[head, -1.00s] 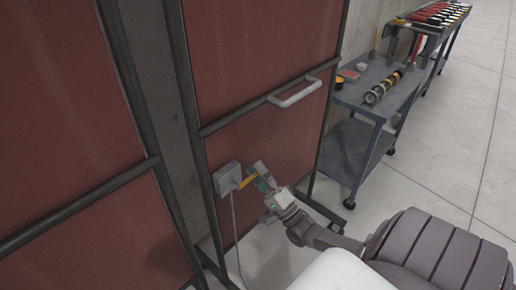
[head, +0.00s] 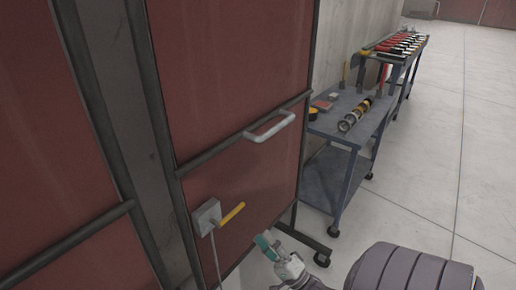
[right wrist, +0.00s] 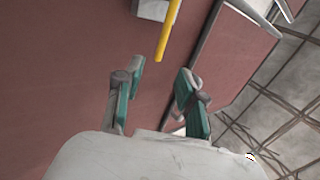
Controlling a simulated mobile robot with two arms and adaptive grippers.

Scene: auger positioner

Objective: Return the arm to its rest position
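My right gripper (head: 268,247) is low in the head view, in front of the red panel and apart from the yellow lever. In the right wrist view its two teal fingers (right wrist: 160,100) are spread apart with nothing between them. The yellow lever (head: 232,214) sticks out from a grey box (head: 207,216) on the red panel (head: 235,175). In the right wrist view the lever (right wrist: 167,30) is ahead of the fingertips, with a gap. My left gripper is not in view.
A white handle (head: 270,127) is on the panel above the box. A blue-grey cart (head: 345,137) with tools and a cylindrical part (head: 354,114) stands to the right. Another cart (head: 405,70) is behind it. The floor (head: 440,180) at right is clear.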

